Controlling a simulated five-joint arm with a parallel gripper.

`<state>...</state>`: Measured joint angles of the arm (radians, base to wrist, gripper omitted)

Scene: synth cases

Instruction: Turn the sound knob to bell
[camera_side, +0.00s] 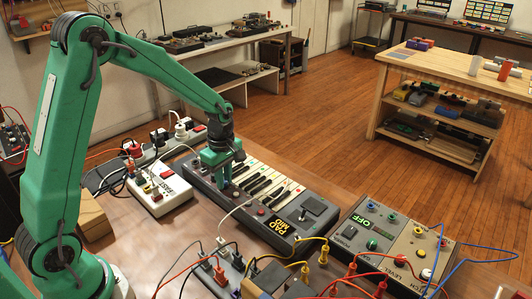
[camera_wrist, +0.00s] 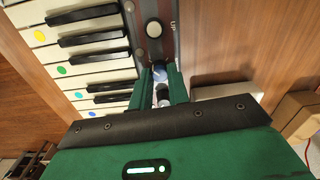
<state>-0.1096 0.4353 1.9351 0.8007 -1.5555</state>
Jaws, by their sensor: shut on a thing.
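The keyboard (camera_side: 270,190) lies on the bench with white and black keys; its keys also show at the left of the wrist view (camera_wrist: 95,65), some with coloured dots. My gripper (camera_side: 228,190) is lowered over its left end. In the wrist view my gripper's green fingers (camera_wrist: 162,88) are shut on a small pale knob (camera_wrist: 160,74) on the dark panel strip beside the keys. The fingers hide much of this knob, and its pointer cannot be made out. A second pale round knob (camera_wrist: 154,28) stands farther along the strip, near the letters "UP". No "bell" mark is readable.
A white box (camera_side: 160,193) with a red label stands left of the keyboard. A grey box (camera_side: 385,238) with a green "OFF" display stands at the right. Red, yellow and blue cables and a dark socket block (camera_side: 215,265) crowd the front.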

